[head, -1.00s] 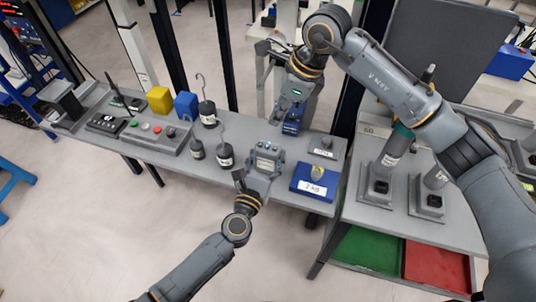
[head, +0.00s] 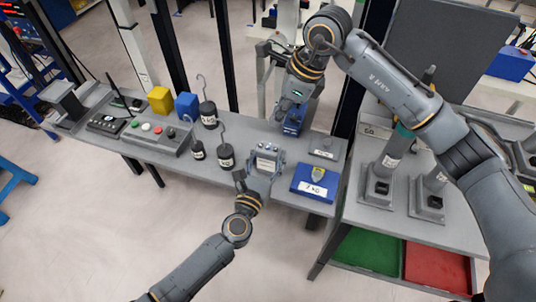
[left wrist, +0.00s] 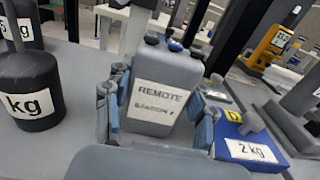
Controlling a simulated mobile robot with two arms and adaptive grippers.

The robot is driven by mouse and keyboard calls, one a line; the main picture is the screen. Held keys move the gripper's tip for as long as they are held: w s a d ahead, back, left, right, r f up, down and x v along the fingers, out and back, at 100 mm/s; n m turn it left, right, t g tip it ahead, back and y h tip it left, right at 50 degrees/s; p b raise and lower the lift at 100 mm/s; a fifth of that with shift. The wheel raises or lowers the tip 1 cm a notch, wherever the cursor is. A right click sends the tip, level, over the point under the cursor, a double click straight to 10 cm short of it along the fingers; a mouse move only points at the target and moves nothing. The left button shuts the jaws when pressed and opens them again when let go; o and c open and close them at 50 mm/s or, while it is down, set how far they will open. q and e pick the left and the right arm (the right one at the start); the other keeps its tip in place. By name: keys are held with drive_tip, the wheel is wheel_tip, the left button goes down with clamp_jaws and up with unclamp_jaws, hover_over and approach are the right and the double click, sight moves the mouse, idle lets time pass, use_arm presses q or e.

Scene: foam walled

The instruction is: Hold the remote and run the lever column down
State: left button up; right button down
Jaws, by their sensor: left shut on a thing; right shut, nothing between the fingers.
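The grey remote (head: 270,151) stands near the bench's front edge, its small buttons facing up. Its label reads "REMOTE" in the left wrist view (left wrist: 160,100). My left gripper (head: 263,170) is shut on it, one finger on each side. I cannot tell whether the remote touches the bench. My right gripper (head: 291,125) points down over the back of the bench, shut and empty, with blue fingertips. A grey upright column (head: 265,75) stands behind the bench, partly hidden by my right arm; I cannot tell if it is the lever column.
A blue 2 kg box (head: 316,181) and a grey box (head: 327,147) lie right of the remote. Dark hooked weights (head: 226,158) stand to its left. A button panel (head: 157,135) lies farther left. Grey posts on square bases (head: 380,180) stand on the right table.

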sight(263, 148)
drive_tip(key=shift+w+a+r+n+t+y, duration=0.1)
drive_tip(key=shift+a+r+n+t+y, duration=0.2)
drive_tip(key=shift+a+n+t+y, duration=0.4)
drive_tip(key=shift+s+a+r+n+t+y, duration=0.1)
drive_tip(key=shift+a+r+n+t+y, duration=0.3)
drive_tip(key=shift+t, duration=0.5)
drive_tip(key=shift+w+a+r+n+t+y, duration=0.1)
drive_tip(key=shift+a+r+n+t+y, duration=0.1)
drive_tip(key=shift+a+n+t+y, duration=0.5)
drive_tip(key=shift+d+f, duration=0.15)
drive_tip(key=shift+f, duration=4.35)
drive_tip(key=shift+f, duration=0.1)
drive_tip(key=shift+f, duration=0.3)
